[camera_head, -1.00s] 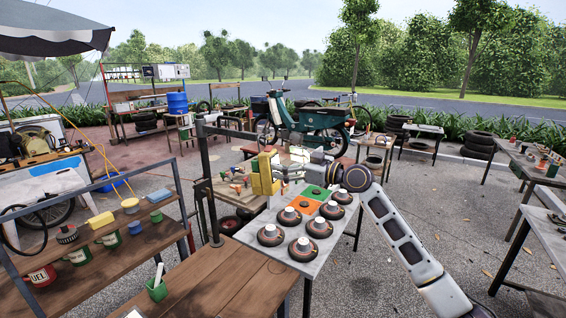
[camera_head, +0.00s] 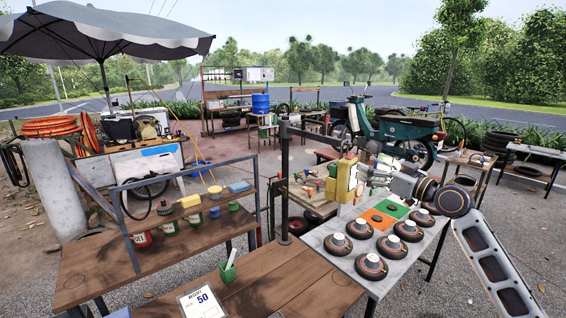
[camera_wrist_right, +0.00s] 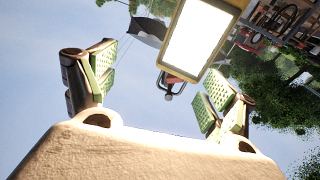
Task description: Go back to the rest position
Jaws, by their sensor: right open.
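My right gripper (camera_head: 374,178) is in the head view, above the far part of the grey table (camera_head: 345,262). Its fingers point left toward a yellow-framed lamp (camera_head: 346,181) near the dark post. In the right wrist view my gripper (camera_wrist_right: 160,88) has its two green-padded fingers spread wide with nothing between them. The lamp's bright white panel (camera_wrist_right: 198,42) shows beyond the fingers. I cannot tell the exact gap between fingers and lamp. My left gripper is not in view.
Several dark round parts with pale knobs, such as one disc (camera_head: 371,266), stand on the grey table below my right arm. A dark post (camera_head: 284,190) rises beside the wooden bench (camera_head: 265,280). A receipt card (camera_head: 202,302) lies at the front. A green moped (camera_head: 405,135) stands behind.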

